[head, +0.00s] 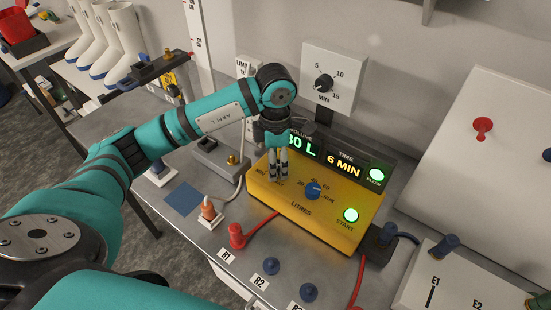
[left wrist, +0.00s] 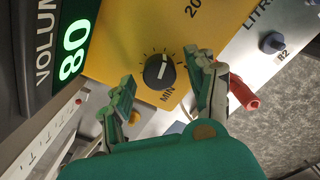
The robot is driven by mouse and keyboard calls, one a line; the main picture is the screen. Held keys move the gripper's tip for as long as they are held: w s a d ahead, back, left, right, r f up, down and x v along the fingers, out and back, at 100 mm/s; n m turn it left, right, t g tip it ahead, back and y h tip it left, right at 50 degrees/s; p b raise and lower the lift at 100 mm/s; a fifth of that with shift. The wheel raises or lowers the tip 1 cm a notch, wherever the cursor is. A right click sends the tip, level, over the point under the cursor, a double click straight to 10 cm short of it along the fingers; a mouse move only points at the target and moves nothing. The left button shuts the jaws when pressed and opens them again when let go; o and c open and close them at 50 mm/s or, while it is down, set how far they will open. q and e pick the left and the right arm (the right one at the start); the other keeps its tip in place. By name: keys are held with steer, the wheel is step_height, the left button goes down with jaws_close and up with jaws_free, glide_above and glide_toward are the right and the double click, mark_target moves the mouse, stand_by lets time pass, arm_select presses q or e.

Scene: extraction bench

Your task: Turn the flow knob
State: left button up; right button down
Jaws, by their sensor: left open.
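A yellow control box (head: 325,232) stands on the bench and carries a blue LITRES knob (head: 313,188). In the head view this knob is hidden behind my fingers. My left gripper (head: 278,165) points down over the left part of the box. It also shows in the left wrist view (left wrist: 165,95), open, its two fingers apart on either side of the knob's near edge. I cannot tell whether they touch it. My right gripper is out of view.
Behind the knobs is a lit display (head: 340,158) reading 80 L and 6 MIN. A wall timer (head: 345,75) hangs above. A green START button (head: 351,215) glows. Red plug R1 (head: 237,236) and blue plug R2 (head: 271,266) stand in front.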

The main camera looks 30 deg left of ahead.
arm_select(q)
steer(key=shift+f, duration=0.15)
steer(key=c, duration=1.1)
steer(key=shift+f+n+b, duration=0.1)
steer(key=shift+n+b, duration=0.7)
steer(key=shift+n, duration=0.2)
steer(key=shift+c, duration=0.2)
steer(key=n+b, duration=0.1)
steer(key=n, duration=0.1)
steer(key=shift+n, duration=0.4)
steer(key=o, duration=1.1)
steer(key=shift+o, duration=0.2)
